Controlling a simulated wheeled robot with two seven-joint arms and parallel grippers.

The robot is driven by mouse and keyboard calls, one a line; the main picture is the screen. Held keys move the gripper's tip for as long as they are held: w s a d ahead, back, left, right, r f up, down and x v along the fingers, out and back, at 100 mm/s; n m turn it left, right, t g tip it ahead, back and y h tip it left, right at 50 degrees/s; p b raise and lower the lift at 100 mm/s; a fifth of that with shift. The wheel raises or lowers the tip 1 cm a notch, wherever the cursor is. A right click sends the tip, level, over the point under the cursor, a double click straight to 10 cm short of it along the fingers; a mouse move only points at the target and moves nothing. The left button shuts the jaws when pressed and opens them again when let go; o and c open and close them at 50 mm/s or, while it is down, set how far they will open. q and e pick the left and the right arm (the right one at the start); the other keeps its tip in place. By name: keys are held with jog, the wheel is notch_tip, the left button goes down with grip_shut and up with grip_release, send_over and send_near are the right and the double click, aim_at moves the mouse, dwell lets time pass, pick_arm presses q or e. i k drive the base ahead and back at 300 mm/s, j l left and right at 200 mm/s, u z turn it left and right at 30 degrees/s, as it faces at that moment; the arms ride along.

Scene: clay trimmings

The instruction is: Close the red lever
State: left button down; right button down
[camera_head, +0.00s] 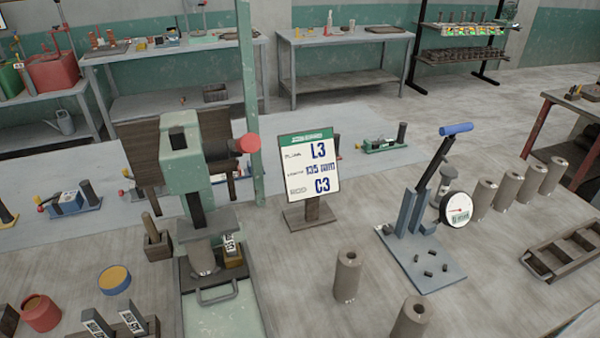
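A green press (186,165) stands at the left of the front table, with a red knob (248,143) at the end of a short dark arm on its right side. This is the large red-ended lever in view; it points right and slightly toward me. A second lever with a blue grip (456,129) rises at a tilt from a blue-grey stand with a round dial (456,209). Neither of my grippers shows in the head view.
A sign (310,168) reading L3, 135 and C3 stands right of the press. Grey cylinders (347,275) stand in front and at the right. A dark divided tray (565,250) lies at the right edge. A red pot (41,312) and labelled blocks sit front left.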

aim_at(250, 142)
jog(key=k+j, duration=0.1)
jog(key=k, duration=0.35)
jog(key=k+j, duration=0.1)
jog(key=k, duration=0.35)
